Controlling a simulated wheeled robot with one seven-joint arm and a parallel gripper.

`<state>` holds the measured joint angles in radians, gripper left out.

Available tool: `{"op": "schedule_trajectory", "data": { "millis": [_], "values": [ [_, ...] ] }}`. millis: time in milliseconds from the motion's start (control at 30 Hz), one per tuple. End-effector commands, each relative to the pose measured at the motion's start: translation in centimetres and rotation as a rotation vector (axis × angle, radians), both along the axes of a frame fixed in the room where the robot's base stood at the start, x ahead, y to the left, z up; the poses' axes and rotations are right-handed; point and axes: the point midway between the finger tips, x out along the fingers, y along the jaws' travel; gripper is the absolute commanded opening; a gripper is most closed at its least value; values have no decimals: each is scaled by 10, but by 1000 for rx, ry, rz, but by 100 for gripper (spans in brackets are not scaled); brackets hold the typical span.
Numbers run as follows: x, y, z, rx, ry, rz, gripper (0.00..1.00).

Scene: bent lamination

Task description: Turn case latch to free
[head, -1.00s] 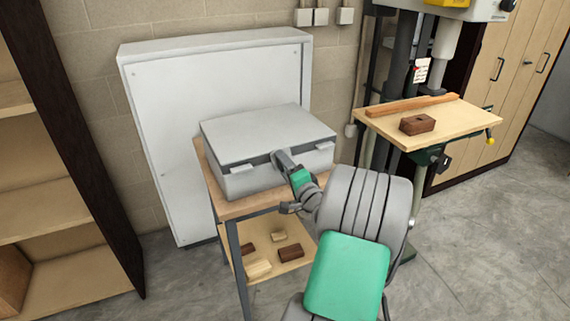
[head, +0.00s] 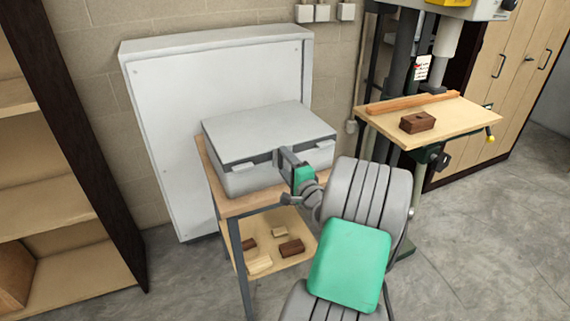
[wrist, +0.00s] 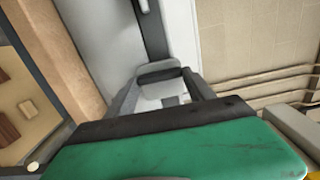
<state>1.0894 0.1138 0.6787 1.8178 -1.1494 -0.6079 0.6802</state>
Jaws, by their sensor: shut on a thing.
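The grey case (head: 262,131) sits closed on a small wooden-topped table, with a dark seam below its lid. Pale tabs show on its front at the left (head: 243,167) and right (head: 324,145). My gripper (head: 280,157) is at the middle of the case's front, between these tabs. In the wrist view, my gripper's fingers (wrist: 160,92) are shut on a small grey piece, the case latch (wrist: 160,90), beside the dark seam. In the head view the gripper hides this latch. I cannot tell its exact angle.
The table (head: 232,207) has a lower shelf with several wood blocks. A large white panel (head: 170,100) stands behind it. A drill press table (head: 440,117) holding a brown block stands at the right. An open shelf unit (head: 110,140) is at the left.

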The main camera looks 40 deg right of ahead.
Motion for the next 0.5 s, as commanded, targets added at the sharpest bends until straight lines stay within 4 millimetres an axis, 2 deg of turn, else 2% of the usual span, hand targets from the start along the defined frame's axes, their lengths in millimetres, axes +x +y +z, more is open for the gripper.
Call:
{"op": "schedule_trajectory", "data": {
  "millis": [33, 267, 500],
  "values": [
    [0, 0, 1, 2, -1, 0, 64],
    [0, 0, 0, 1, -1, 0, 83],
    [0, 0, 0, 0, 0, 0, 84]
  ]
}}
